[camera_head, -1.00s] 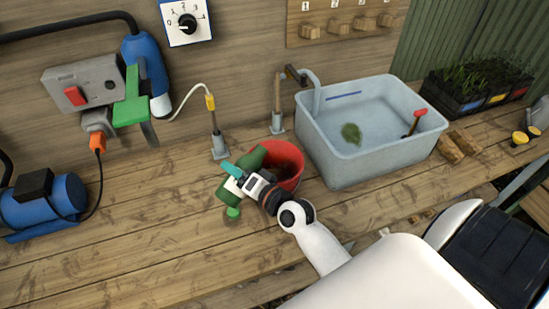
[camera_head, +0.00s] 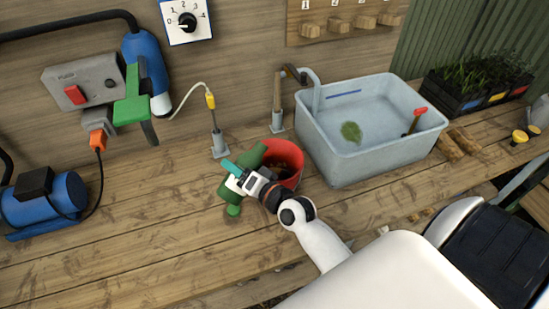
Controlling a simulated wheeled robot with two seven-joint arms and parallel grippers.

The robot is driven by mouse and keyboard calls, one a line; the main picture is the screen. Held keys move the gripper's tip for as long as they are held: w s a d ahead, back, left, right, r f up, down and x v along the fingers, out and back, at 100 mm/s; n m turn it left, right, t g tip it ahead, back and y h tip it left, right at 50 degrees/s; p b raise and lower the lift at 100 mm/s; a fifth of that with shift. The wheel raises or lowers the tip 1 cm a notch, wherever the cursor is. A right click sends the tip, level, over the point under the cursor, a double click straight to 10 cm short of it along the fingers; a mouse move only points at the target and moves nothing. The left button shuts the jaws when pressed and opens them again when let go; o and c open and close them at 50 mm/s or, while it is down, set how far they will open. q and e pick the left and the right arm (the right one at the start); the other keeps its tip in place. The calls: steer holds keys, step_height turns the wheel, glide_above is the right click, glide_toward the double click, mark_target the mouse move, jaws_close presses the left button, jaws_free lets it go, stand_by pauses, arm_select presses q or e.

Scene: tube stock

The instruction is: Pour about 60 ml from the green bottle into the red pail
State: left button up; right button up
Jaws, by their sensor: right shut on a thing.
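The green bottle (camera_head: 229,193) is tilted, in my right gripper (camera_head: 240,178), just left of the red pail and above the workbench. The gripper is shut on it and hides its middle. One green end (camera_head: 250,154) shows beyond the gripper, by the pail's left rim. A small green piece shows at its lower end; I cannot tell if it is the neck or a cap. My left gripper is out of view.
A grey water basin (camera_head: 370,166) stands right of the pail, with a tap at its left. A yellow-tipped probe on a stand (camera_head: 217,140) is behind the bottle. A blue motor (camera_head: 45,200) sits at left. The front left bench is clear.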

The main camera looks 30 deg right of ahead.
mark_target(239, 160)
stand_by(0.9)
steer(key=shift+w+d+r+n+p, duration=0.2)
steer(key=shift+d+r+n+p, duration=0.25)
steer(key=shift+n, duration=0.65)
steer(key=n+p, duration=0.1)
steer(key=r+n, duration=0.1)
steer(key=shift+w+d+n+t+p, duration=0.1)
steer(key=shift+d+n+t+p, duration=0.2)
steer(key=shift+n+p, duration=0.1)
steer(key=shift+a+f+n, duration=0.15)
steer(key=shift+f+n, duration=0.15)
steer(key=shift+n, duration=0.3)
steer(key=n, duration=0.2)
steer(key=shift+a+f+n+t+h, duration=0.2)
steer(key=shift+n+t+h, duration=0.1)
steer(key=shift+n, duration=0.1)
steer(key=shift+r+n+p, duration=0.3)
steer(key=shift+r+p, duration=0.25)
steer(key=shift+r, duration=0.15)
steer(key=shift+r+n+p, duration=0.5)
steer(key=shift+r+n, duration=0.1)
steer(key=shift+n, duration=0.1)
steer(key=shift+f, duration=0.1)
